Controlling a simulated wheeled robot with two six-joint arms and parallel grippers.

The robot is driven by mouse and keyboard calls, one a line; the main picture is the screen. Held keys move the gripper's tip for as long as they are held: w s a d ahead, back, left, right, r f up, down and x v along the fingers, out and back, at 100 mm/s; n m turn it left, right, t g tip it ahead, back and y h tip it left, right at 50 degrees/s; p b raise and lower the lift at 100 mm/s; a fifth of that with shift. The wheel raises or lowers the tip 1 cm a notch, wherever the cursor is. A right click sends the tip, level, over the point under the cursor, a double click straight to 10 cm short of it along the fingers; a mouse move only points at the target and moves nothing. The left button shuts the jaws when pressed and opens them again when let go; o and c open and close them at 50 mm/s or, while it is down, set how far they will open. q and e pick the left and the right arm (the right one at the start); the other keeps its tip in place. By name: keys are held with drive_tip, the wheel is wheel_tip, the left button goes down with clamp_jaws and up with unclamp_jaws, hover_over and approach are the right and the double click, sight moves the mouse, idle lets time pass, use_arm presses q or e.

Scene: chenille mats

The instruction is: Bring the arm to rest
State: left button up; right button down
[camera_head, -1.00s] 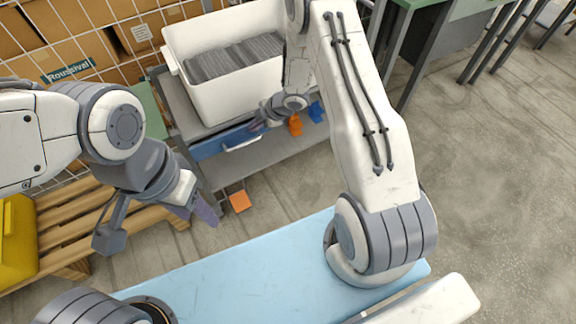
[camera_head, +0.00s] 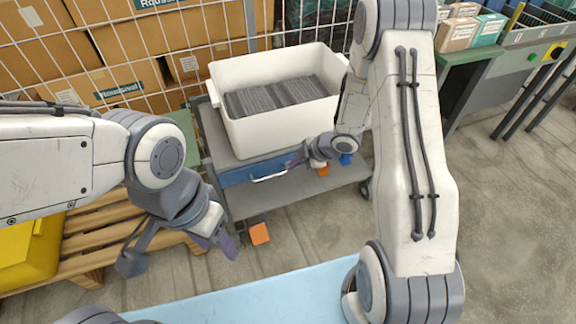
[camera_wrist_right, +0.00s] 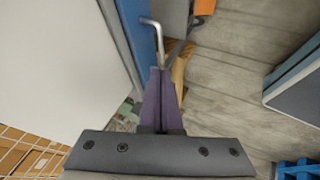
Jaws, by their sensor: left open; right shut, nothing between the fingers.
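My right gripper (camera_head: 297,162) is at the right end of the blue drawer (camera_head: 240,174) of a grey cart. In the right wrist view its two fingers (camera_wrist_right: 160,74) are together with nothing between them. The drawer's metal handle (camera_head: 270,178) lies just left of the gripper in the head view. In the right wrist view the bent handle (camera_wrist_right: 157,35) shows just beyond the fingertips; whether they touch is unclear. My left gripper (camera_head: 226,246) hangs open and empty at the left, pointing down, above the floor in front of the pallet.
A white bin (camera_head: 275,128) of dark grey mats stands on the cart. Orange (camera_head: 322,170) and blue (camera_head: 346,159) pieces lie on the lower shelf. An orange piece (camera_head: 259,234) is on the floor. A light blue surface (camera_head: 230,291) is in front.

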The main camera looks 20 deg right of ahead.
use_arm(q)
drive_tip(key=shift+r, duration=0.4)
use_arm(e)
drive_tip(key=shift+v, duration=1.35)
